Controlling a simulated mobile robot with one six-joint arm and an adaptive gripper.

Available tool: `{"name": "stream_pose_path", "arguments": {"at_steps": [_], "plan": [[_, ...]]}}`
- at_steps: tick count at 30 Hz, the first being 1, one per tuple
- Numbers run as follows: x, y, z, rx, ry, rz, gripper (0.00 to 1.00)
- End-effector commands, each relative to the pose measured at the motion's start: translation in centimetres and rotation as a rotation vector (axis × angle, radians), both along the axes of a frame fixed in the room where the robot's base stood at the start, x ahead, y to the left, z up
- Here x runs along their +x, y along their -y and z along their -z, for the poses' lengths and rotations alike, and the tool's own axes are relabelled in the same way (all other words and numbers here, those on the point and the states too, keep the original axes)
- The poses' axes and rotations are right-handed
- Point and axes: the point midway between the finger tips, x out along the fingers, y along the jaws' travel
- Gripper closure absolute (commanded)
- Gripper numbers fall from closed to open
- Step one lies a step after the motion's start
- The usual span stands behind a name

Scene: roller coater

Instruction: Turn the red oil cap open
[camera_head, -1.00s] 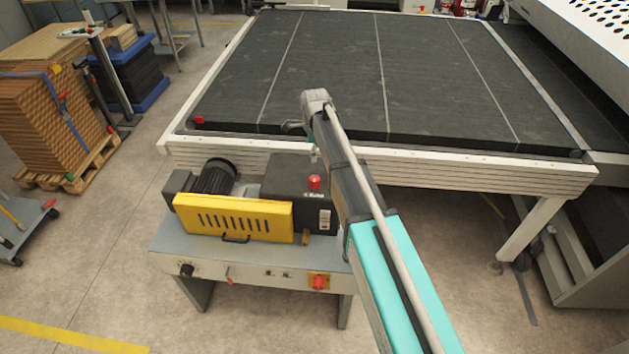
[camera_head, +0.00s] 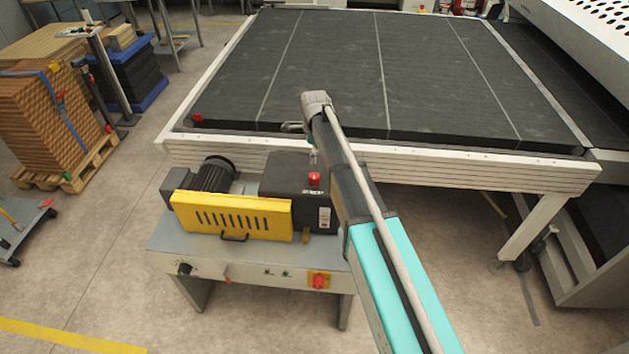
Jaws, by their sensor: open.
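The red oil cap (camera_head: 314,179) sits upright on top of the dark gearbox housing (camera_head: 290,190), at the right end of the machine on the grey bench. My arm reaches in from the lower right. My gripper (camera_head: 313,157) is mostly hidden behind my arm links; only a small light part shows just above and behind the cap in the picture. It is open, and a gap seems to remain between it and the cap. Whether its fingers are around the cap cannot be seen.
A yellow vented guard (camera_head: 232,216) and a dark motor (camera_head: 214,174) stand left of the housing. The grey bench (camera_head: 215,262) carries a red button (camera_head: 318,281). The large dark-topped conveyor table (camera_head: 340,70) stands close behind. Open floor lies to the left.

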Motion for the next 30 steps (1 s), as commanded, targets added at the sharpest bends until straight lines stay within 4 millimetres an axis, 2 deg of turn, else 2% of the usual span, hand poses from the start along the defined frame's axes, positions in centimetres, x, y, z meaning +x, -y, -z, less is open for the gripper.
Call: {"name": "stream_pose_path", "arguments": {"at_steps": [1,30], "plan": [[0.0,0.0,0.8,0.0,0.0,0.0,0.1],[0.0,-0.1,8.3,0.0,0.0,-0.001,0.1]]}}
